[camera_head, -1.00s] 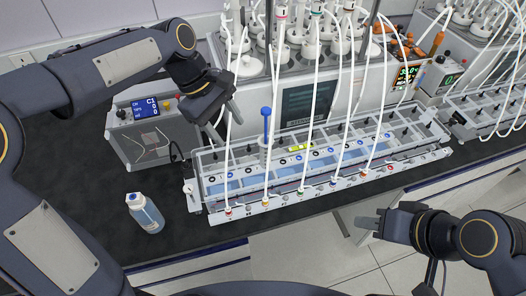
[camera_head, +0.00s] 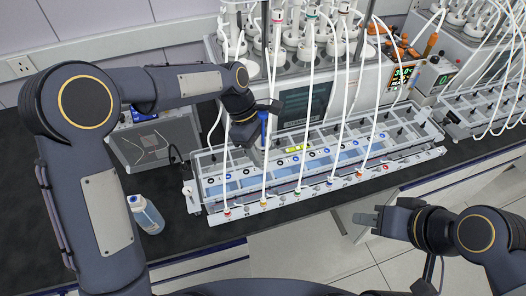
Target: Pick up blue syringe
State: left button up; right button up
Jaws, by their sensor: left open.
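The blue syringe (camera_head: 263,127) stands upright in the clear rack (camera_head: 206,192), with its blue plunger sticking up above the rack. My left gripper (camera_head: 264,112) is open at the plunger's upper part. Its fingers partly hide the plunger, and I cannot tell whether they touch it. My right gripper (camera_head: 364,222) is apart from the rack, over the floor at the lower right; its finger gap is not clear.
A bottle with blue liquid (camera_head: 146,214) stands on the dark bench left of the rack. A grey device (camera_head: 152,145) stands behind it. White tubes (camera_head: 303,140) hang down into the rack from the reactor unit (camera_head: 307,103). A yellow-green level (camera_head: 297,148) lies in the rack.

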aim_at(263, 142)
pick_arm(q)
jog(key=shift+c, duration=0.2)
jog(key=c, duration=0.9)
jog(key=shift+o, duration=0.2)
jog(key=shift+r, duration=0.5)
notch_tip(263, 142, up, 2)
jog(key=shift+r+b, duration=0.25)
jog(key=shift+b, duration=0.05)
jog(key=s+a+r+b, duration=0.2)
jog(key=s+r, duration=0.2)
jog(key=s, duration=0.2)
jog(key=s+a+r+b, duration=0.1)
jog(key=s+a+r, duration=0.2)
jog(key=s+r, duration=0.2)
jog(key=shift+s+a+r+b, duration=0.25)
jog(key=shift+s+a+b, duration=0.1)
jog(key=shift+s, duration=0.55)
jog(key=shift+r, duration=0.15)
